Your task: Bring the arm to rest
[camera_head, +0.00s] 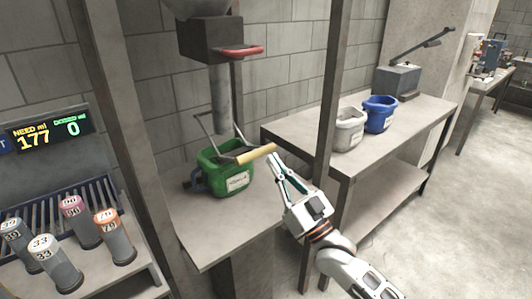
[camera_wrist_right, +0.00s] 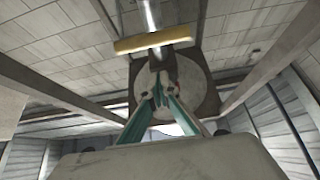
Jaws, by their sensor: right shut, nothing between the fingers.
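My right gripper (camera_head: 274,160) reaches in from the lower right. Its fingers are shut with nothing between them, and the tips are close to the right end of a yellow handle (camera_head: 256,153). I cannot tell whether they touch it. In the right wrist view the finger tips (camera_wrist_right: 167,84) come together below the yellow handle (camera_wrist_right: 152,40). The handle belongs to the wire bail of a green bucket (camera_head: 226,172), which stands upright on a grey shelf (camera_head: 205,240). My left gripper is not in view.
A dark hopper box with a red lever (camera_head: 240,50) and a mesh tube (camera_head: 221,100) hang above the bucket. A post (camera_head: 330,90) stands right of it. A grey bucket (camera_head: 348,130) and a blue bucket (camera_head: 380,115) stand on another table. Numbered cylinders (camera_head: 55,265) are at left.

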